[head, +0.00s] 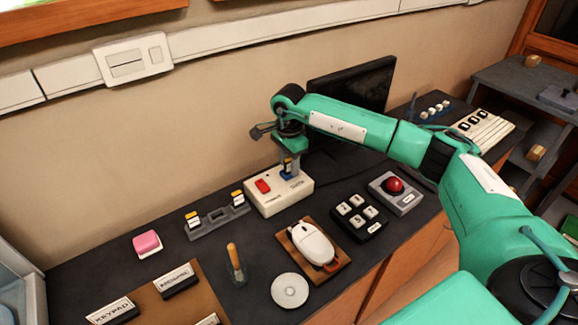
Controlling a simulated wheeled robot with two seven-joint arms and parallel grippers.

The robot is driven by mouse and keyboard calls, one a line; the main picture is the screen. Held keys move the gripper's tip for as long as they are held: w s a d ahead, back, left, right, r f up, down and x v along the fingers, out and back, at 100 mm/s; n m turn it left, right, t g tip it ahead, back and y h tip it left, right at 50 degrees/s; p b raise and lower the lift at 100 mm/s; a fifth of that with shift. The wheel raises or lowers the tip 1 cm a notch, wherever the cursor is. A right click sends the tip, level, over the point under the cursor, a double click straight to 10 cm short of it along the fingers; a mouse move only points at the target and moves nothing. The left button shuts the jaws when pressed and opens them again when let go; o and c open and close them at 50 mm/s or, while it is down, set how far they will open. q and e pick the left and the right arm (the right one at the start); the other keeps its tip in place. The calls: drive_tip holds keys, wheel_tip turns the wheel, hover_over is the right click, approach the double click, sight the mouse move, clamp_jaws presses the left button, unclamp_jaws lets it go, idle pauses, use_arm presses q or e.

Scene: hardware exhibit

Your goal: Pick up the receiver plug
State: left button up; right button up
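My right gripper (289,163) points down over the right end of a white box (277,199) with a red switch (263,186). My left gripper is not in view.
A white mouse (312,243) on a brown pad, a black keypad (359,217), a red button box (396,192) and a monitor (365,82) surround the box. A screwdriver-like tool (235,262), a disc (290,290) and a pink block (147,242) lie left.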

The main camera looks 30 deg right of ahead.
drive_tip(key=shift+c, duration=0.2)
clamp_jaws()
drive_tip(key=shift+r, duration=0.1)
